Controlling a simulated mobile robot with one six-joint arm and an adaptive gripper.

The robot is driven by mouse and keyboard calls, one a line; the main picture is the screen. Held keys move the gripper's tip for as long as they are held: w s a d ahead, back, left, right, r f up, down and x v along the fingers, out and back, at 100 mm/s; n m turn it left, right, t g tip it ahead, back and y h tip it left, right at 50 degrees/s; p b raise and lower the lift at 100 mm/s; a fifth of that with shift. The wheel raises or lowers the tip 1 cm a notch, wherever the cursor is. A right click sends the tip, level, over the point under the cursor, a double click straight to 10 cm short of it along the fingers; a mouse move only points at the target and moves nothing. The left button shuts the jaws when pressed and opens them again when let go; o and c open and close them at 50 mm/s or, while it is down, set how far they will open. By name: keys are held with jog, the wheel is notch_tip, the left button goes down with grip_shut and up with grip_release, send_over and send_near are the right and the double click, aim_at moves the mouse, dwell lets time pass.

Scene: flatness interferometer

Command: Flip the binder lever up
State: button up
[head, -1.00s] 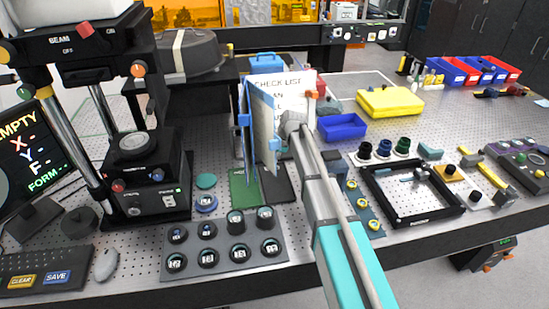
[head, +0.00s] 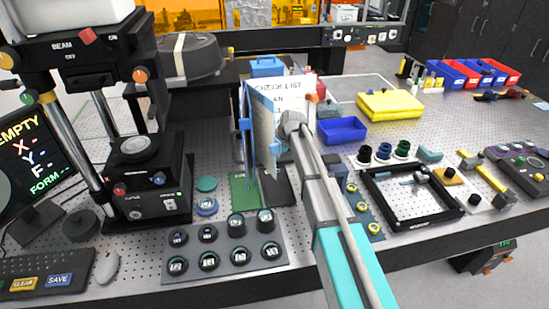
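The binder (head: 264,120) stands upright and partly open near the middle of the head view, with a blue edge and pale pages. I cannot make out its lever. My gripper (head: 280,130) is at the binder's right side, mostly hidden behind my wrist and the binder. I cannot see its fingertips clearly, nor whether it touches the binder. A checklist sheet (head: 290,88) stands behind the binder, with a small orange-red part (head: 313,98) at its right edge.
A green and black mat (head: 243,190) lies under the binder. A rack of several round optics (head: 222,248) is in front. A blue tray (head: 342,130) and a black square frame (head: 412,222) lie to the right. The interferometer (head: 135,150) stands at the left.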

jog(key=shift+w+a+r, duration=0.1)
jog(key=shift+w+r, duration=0.2)
jog(key=shift+w, duration=0.05)
jog(key=o, duration=1.2)
jog(key=shift+o, duration=0.2)
jog(key=shift+r+p, duration=0.1)
jog(key=shift+p, duration=0.2)
jog(key=d+r+p, duration=0.5)
jog(key=shift+r, duration=0.25)
dwell(0.8)
jog(key=shift+w, duration=0.1)
jog(key=shift+r+p, duration=0.1)
jog(key=shift+p, duration=0.3)
